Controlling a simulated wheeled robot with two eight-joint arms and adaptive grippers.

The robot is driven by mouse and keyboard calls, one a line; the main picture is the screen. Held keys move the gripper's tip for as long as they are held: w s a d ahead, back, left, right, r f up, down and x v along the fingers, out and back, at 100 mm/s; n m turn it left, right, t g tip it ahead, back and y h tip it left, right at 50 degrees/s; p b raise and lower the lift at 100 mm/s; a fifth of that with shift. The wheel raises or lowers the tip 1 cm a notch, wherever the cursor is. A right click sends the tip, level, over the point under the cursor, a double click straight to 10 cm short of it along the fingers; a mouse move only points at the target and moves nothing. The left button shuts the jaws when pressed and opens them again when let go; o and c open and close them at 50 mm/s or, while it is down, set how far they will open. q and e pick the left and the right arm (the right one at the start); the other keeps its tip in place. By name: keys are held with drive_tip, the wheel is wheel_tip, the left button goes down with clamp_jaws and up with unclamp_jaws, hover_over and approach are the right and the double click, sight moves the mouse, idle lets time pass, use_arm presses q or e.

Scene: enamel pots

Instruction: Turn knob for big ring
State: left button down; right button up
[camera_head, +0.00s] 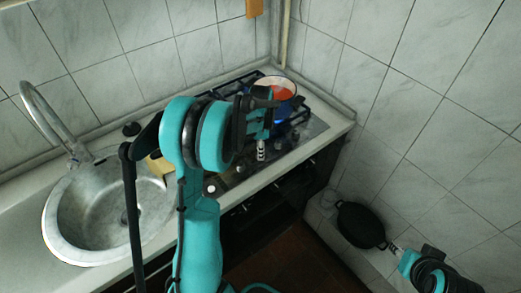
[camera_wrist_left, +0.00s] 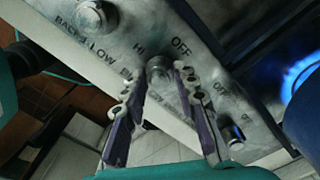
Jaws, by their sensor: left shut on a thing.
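The stove's control panel fills the middle of the left wrist view. A round metal knob (camera_wrist_left: 158,66) sits on it, with HI and OFF lettering beside it. My left gripper (camera_wrist_left: 163,78) has its two fingers on either side of this knob and is shut on it. In the head view the left gripper (camera_head: 261,150) is at the stove's front edge, and its arm hides part of the panel. A blue flame (camera_wrist_left: 297,74) burns at the right of the wrist view. Which ring this knob serves cannot be told. My right gripper (camera_head: 396,247) is low at right; its opening is unclear.
Other knobs (camera_wrist_left: 92,14) (camera_wrist_left: 235,134) flank the held one. A pot with orange-red contents (camera_head: 281,86) stands on the stove over a blue glow. A dark pan (camera_head: 360,224) lies on a low ledge near my right gripper. A sink (camera_head: 75,225) is at left.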

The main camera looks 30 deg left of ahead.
use_arm(q)
drive_tip(key=shift+m, duration=1.1)
drive_tip(key=c, duration=1.2)
unclamp_jaws()
drive_tip(key=shift+o, duration=0.2)
wheel_tip(320, 180, up, 12)
